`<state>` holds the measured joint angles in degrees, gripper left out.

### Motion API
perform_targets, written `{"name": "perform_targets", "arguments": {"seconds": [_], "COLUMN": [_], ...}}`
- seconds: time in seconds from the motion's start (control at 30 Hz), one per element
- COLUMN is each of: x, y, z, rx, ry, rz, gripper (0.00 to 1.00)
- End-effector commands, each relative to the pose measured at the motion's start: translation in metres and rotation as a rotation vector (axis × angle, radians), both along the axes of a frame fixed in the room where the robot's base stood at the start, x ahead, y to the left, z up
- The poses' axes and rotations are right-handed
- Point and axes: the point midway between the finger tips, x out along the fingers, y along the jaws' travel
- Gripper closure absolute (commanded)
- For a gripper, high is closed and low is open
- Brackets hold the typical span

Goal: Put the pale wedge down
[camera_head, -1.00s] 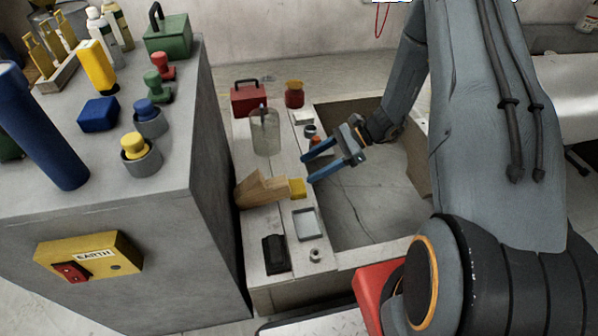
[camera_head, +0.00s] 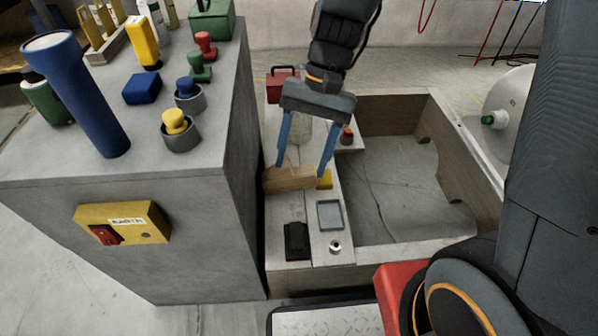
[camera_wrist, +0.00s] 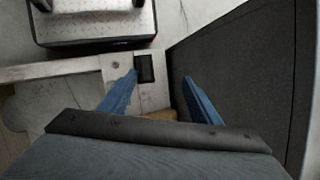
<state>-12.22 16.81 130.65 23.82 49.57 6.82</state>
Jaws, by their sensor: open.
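The pale wooden wedge (camera_head: 288,179) lies on the narrow whitish bench (camera_head: 273,232), beside a yellow block (camera_head: 325,179). My gripper (camera_head: 304,172) is open, pointing down, with one blue finger at each side of the wedge in the head view. I cannot tell whether either finger touches it. In the wrist view my gripper (camera_wrist: 160,78) is spread, and a tan strip that looks like the wedge (camera_wrist: 158,115) shows low between the fingers, mostly hidden by the gripper body.
A black block (camera_head: 296,240), a grey tray (camera_head: 330,215) and a small metal ring (camera_head: 335,247) lie on the near bench. A clear jar (camera_head: 300,130) and red box (camera_head: 283,84) stand behind. A tall grey cabinet (camera_head: 195,215) borders the left; an open bin (camera_head: 385,180) lies right.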

Motion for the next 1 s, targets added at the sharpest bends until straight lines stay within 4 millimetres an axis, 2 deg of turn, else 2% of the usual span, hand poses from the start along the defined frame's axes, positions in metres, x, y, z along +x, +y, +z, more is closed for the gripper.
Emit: {"name": "perform_targets", "arguments": {"seconds": [0.03, 0.2, 0.4, 0.6, 1.0], "x": [-0.015, -0.056, -0.085, -0.093, -0.092], "y": [0.007, 0.014, 0.015, 0.015, 0.015], "z": [0.012, 0.038, 0.053, 0.057, 0.057], "rx": [-0.015, -0.059, -0.082, -0.088, -0.088], "ry": [-0.054, -0.218, -0.356, -0.401, -0.399], "rz": [0.095, 0.386, 0.620, 0.696, 0.694], "gripper": [0.42, 0.42, 0.42, 0.42, 0.42]}}
